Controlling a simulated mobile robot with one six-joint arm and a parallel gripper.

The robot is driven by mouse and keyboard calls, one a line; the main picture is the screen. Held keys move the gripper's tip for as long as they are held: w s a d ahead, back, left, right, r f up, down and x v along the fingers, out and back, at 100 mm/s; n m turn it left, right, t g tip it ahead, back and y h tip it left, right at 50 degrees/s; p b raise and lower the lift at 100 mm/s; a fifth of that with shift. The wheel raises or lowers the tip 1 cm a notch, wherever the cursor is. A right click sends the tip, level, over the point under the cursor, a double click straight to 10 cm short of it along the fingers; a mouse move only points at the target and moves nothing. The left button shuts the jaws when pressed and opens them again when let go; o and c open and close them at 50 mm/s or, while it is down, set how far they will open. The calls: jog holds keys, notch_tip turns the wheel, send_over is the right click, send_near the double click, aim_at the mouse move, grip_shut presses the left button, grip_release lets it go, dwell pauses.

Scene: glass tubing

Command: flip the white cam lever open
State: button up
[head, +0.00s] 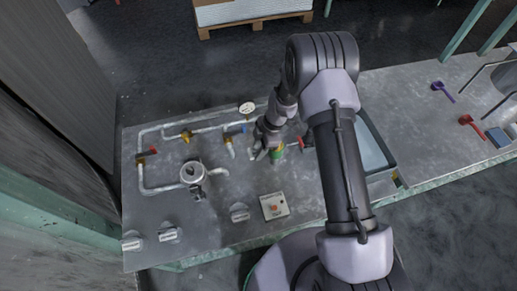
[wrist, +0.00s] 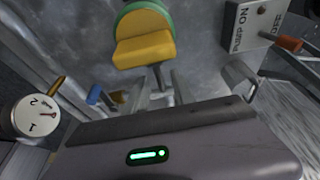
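My gripper (head: 262,152) points down over the pipework on the bench, close to a green and yellow fitting (head: 279,152). That fitting shows in the wrist view as a yellow block in a green ring (wrist: 145,48), ahead of my gripper's dark body. Pale grey parts lie between them, and I cannot clearly separate fingers from pipework, so the finger gap is unclear. I cannot pick out the white cam lever for certain; it may be hidden by my gripper. Nothing is seen held.
A round gauge (head: 246,108) stands behind my gripper. A blue handle (head: 236,132), a yellow valve (head: 186,135) and a red handle (head: 148,153) sit along the pipes. A dark-rimmed tray (head: 372,150) lies right of my arm.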

jog(key=p+v, duration=0.4)
jog(key=v, duration=1.3)
jog(key=shift+r, duration=0.2)
jog(key=s+d+r+m+t+b, duration=0.15)
jog(key=s+r+m, duration=0.35)
jog(key=r, duration=0.5)
jog(key=s+d+r+m+t+b, duration=0.1)
jog(key=s+r+m+t, duration=0.15)
jog(key=r+m, duration=0.55)
jog(key=s+d+r+m+t+b, duration=0.1)
jog(key=s+r+m, duration=0.1)
jog(key=s+m, duration=0.4)
jog(key=s+d+r+m+t+h+b, duration=0.1)
jog(key=s+d+r+m, duration=0.1)
jog(key=s+m, duration=0.4)
jog(key=s+r, duration=0.1)
jog(key=s, duration=0.4)
jog(key=shift+m+t, duration=0.3)
jog(key=shift+t, duration=0.1)
